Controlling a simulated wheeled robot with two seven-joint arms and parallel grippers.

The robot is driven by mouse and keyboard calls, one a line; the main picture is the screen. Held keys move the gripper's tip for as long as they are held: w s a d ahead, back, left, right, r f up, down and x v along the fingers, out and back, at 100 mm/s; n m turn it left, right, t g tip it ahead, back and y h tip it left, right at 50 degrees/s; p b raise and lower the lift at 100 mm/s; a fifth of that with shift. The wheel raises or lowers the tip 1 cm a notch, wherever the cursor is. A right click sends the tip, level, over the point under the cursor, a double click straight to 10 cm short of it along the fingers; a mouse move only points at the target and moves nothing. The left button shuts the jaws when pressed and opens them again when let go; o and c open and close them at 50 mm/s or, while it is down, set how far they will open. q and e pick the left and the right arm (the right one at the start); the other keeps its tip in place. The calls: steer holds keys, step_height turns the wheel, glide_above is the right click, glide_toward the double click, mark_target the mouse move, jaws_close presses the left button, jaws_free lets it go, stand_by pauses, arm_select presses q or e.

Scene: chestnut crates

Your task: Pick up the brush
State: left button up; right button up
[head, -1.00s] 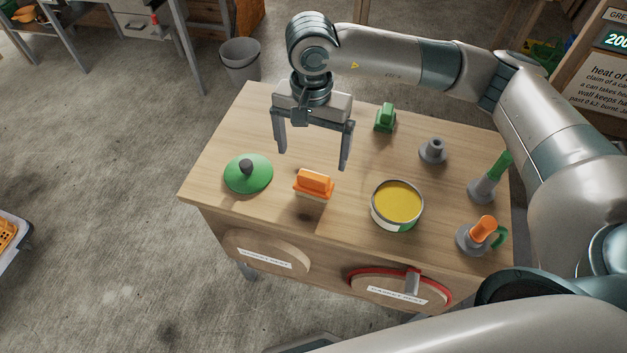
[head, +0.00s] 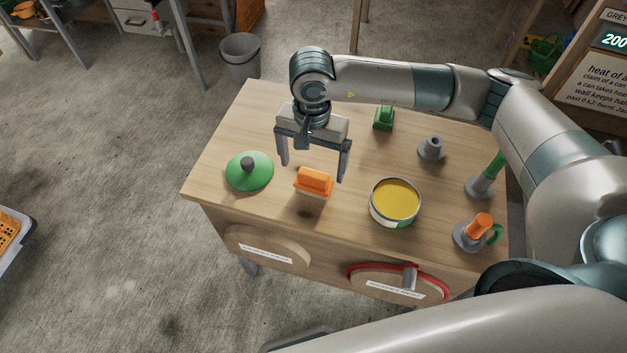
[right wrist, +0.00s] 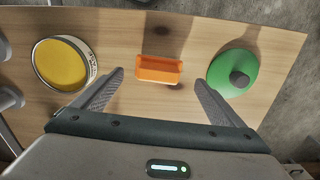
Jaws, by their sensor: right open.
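The brush (head: 313,182) has an orange top over a pale lower part and stands on the wooden table (head: 232,122), between a green lid and an open can. My right gripper (head: 313,172) is open and empty, above and just behind the brush, pointing down. In the right wrist view the orange top of the brush (right wrist: 160,69) shows between and slightly beyond the two fingertips (right wrist: 159,77), touching neither. My left gripper is not in view.
The green lid (head: 249,171) with a dark knob lies left of the brush. The can (head: 396,202) of yellow contents stands to its right. A green object (head: 384,118), a grey piece (head: 431,149) and two handled tools (head: 484,178) stand further right. The table's front edge is near the brush.

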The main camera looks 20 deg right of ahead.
mark_target(314, 173)
steer(key=shift+f, duration=0.2)
steer(key=shift+s+d+f+p, duration=0.1)
steer(key=shift+s+f+p, duration=0.1)
steer(key=shift+f+p, duration=1.05)
steer(key=shift+f, duration=0.9)
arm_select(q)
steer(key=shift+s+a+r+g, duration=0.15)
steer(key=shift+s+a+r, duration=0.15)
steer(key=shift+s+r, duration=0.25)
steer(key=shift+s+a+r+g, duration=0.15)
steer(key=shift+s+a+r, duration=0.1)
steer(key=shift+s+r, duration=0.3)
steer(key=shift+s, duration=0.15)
arm_select(e)
steer(key=shift+c, duration=0.3)
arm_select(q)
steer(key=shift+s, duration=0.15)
arm_select(e)
steer(key=c, duration=1.1)
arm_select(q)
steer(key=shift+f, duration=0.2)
arm_select(e)
steer(key=shift+w, duration=0.1)
